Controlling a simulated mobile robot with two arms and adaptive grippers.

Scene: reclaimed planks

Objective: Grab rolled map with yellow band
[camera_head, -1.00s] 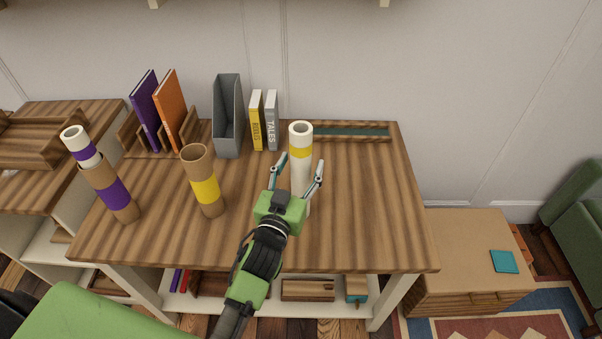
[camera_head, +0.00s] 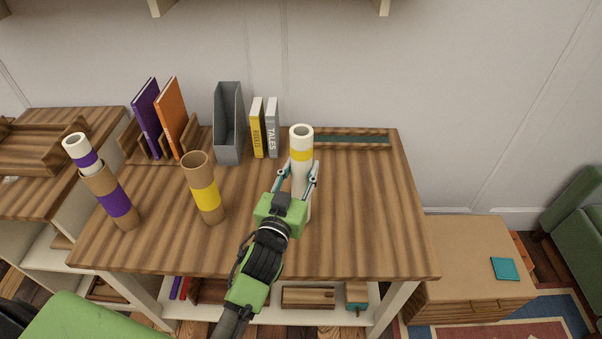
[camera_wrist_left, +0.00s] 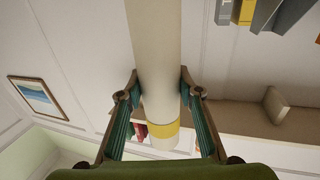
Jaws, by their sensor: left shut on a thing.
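The rolled map with the yellow band (camera_head: 301,154) is a white roll standing upright on the wooden table. My left gripper (camera_head: 298,175) is shut on the map below the band, with one finger on each side. It shows in the left wrist view too (camera_wrist_left: 158,95). The map's lower part is partly hidden by the gripper. A brown tube with a yellow band (camera_head: 206,190) stands empty to the left. My right gripper does not show.
A brown tube with a purple band (camera_head: 113,200) holds a white roll with a purple band (camera_head: 81,152). Behind stand a grey file holder (camera_head: 228,125), yellow and grey books (camera_head: 264,128) and a wooden book rack (camera_head: 126,140).

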